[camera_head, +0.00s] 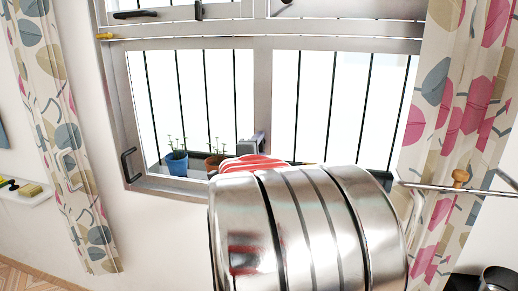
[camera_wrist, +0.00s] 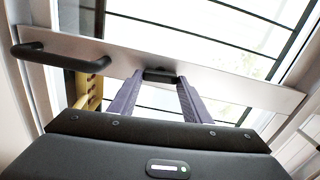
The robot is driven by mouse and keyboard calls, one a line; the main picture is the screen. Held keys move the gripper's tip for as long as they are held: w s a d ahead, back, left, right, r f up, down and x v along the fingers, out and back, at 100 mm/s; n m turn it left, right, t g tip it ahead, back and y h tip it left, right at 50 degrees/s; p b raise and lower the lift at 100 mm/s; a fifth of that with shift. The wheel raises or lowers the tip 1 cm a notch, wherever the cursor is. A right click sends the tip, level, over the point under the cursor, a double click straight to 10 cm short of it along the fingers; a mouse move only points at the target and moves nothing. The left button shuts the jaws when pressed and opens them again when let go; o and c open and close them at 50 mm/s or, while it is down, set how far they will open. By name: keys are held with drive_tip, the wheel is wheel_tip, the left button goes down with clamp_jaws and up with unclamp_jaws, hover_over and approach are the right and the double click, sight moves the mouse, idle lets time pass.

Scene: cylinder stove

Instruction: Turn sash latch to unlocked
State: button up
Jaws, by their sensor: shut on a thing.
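In the wrist view, the two purple fingers of my gripper (camera_wrist: 161,84) are on either side of a small dark latch (camera_wrist: 160,75). The gripper is shut on this latch, which sits on a pale metal window frame bar (camera_wrist: 230,88). The hidden part of the latch between the fingers makes its turned position hard to read. In the head view, the window (camera_head: 262,100) stands behind a large shiny metal cylinder (camera_head: 310,230), and the gripper cannot be made out clearly there.
A curved black handle (camera_wrist: 60,60) is at the left of the frame bar in the wrist view. In the head view, a blue pot (camera_head: 177,163) stands on the sill. Patterned curtains hang at the left (camera_head: 62,130) and right (camera_head: 455,120). A rod (camera_head: 460,187) juts out at the right.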

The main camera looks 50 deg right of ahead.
drive_tip(key=shift+s+d+f+m, duration=0.15)
drive_tip(key=shift+s+m, duration=0.05)
drive_tip(key=shift+m, duration=0.3)
drive_tip(key=o, duration=0.7)
drive_tip(key=shift+c, duration=0.2)
drive_tip(key=o, duration=0.4)
drive_tip(key=shift+w, duration=0.1)
drive_tip(key=v, duration=1.4)
